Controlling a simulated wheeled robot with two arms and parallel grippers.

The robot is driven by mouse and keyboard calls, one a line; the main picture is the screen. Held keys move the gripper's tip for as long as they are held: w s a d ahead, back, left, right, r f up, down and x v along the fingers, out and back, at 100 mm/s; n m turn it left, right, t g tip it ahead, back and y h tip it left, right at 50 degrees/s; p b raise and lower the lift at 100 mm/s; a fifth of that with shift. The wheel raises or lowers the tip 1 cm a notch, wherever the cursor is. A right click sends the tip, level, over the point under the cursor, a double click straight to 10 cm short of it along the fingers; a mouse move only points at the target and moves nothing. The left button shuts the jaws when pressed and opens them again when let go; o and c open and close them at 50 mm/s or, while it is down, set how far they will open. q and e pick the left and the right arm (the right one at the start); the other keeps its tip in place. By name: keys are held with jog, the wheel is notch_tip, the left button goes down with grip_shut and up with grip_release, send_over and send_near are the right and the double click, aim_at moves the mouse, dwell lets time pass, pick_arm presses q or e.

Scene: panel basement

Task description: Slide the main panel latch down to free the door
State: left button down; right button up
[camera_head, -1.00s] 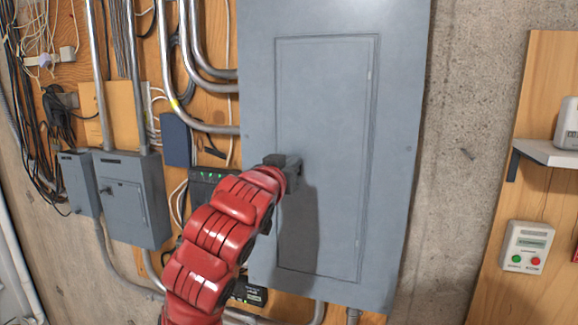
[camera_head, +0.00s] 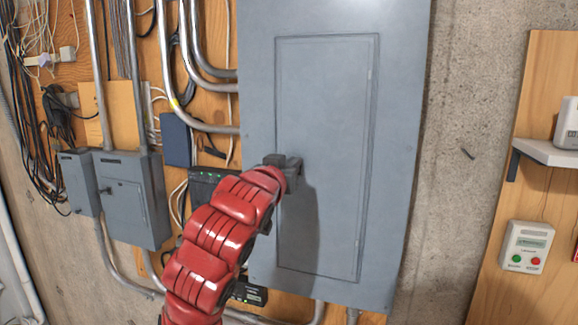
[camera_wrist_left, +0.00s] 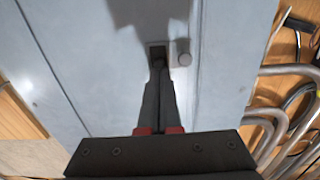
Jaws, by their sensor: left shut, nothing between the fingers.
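The main panel (camera_head: 400,130) is a tall grey metal box on the wall, and its inset door (camera_head: 330,100) is flush in its frame. My left gripper (camera_head: 285,162) is at the left edge of the door, about mid-height. In the left wrist view the left gripper (camera_wrist_left: 159,68) is shut and empty, its fingertips at a small square latch recess (camera_wrist_left: 157,47). My right gripper is not in view.
Smaller grey boxes (camera_head: 135,200) and metal conduits (camera_head: 205,60) are left of the panel. A shelf (camera_head: 548,153) and a button box (camera_head: 527,247) are at the right.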

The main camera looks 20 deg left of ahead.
pick_arm(q)
jog(key=shift+f+b, duration=0.55)
jog(key=shift+f, duration=0.1)
jog(key=shift+r, duration=0.25)
dwell(0.4)
jog(key=s+b, duration=0.7)
jog(key=b, duration=0.2)
jog(key=shift+a, duration=0.15)
dwell(0.3)
dwell(0.4)
